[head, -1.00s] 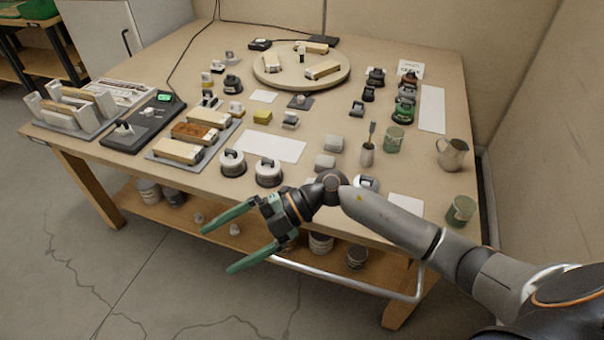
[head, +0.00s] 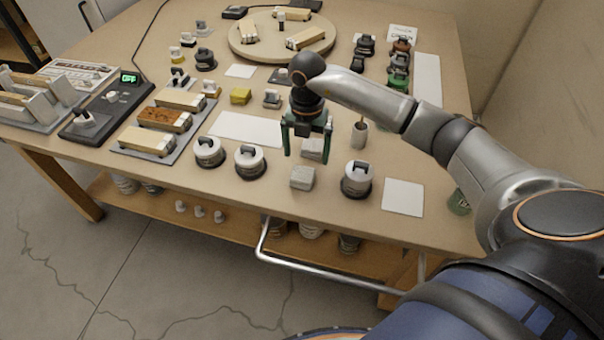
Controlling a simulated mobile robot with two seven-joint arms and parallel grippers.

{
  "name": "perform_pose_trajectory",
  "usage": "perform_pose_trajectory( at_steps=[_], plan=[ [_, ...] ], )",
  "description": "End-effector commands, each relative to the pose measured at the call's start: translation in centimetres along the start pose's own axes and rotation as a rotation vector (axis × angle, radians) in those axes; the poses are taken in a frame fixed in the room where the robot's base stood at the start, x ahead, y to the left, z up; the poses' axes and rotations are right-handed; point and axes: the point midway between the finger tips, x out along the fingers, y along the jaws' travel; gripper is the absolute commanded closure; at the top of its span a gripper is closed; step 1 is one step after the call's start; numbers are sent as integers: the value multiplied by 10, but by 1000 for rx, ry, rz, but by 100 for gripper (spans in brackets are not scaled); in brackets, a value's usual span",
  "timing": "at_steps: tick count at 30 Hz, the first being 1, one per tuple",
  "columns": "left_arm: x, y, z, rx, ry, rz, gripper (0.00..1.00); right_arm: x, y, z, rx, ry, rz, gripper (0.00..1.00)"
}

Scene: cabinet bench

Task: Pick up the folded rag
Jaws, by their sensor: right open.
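Small pale grey folded blocks lie near the front middle of the bench in the head view. One folded cloth-like block (head: 302,178) is in plain view, nearer the front edge. A second similar block (head: 314,148) sits just behind it, partly covered by my right gripper. I cannot tell for certain which is the folded rag. My right gripper (head: 308,153) points down with its green fingers apart, one to each side of the second block in the picture. It looks empty, and its height above the bench is unclear. My left gripper is not in view.
White-lidded black-handled jars (head: 249,162) stand to the left, and another (head: 357,180) stands close on the right. A metal cup (head: 358,134) is right of the gripper. A flat white sheet (head: 246,130) lies left. A round board (head: 283,52) is at the back.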

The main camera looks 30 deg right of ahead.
Motion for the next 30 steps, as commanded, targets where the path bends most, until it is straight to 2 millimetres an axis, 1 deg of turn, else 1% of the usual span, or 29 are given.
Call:
perform_pose_trajectory(
  at_steps=[1, 5, 7, 11, 15, 18, 24, 30],
  plan=[
    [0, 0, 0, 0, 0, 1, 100, 6, 0, 0, 0, 1, 0, 0],
    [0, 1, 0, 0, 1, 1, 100, 13, 1, -1, -2, 2, 0, 0],
    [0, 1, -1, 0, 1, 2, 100, 21, 2, -4, -3, 3, 0, 0],
    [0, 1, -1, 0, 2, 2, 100, 41, 6, -9, -3, 5, -1, 0],
    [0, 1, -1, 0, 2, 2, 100, 58, 6, -9, -1, 3, -1, 0],
    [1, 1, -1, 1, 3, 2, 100, 63, 6, -9, -2, 1, 0, 0],
    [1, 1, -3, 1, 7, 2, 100, 63, 6, -9, -2, 1, 1, 0],
    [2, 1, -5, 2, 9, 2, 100, 62, 6, -9, -2, 1, 1, 22]
  ],
)
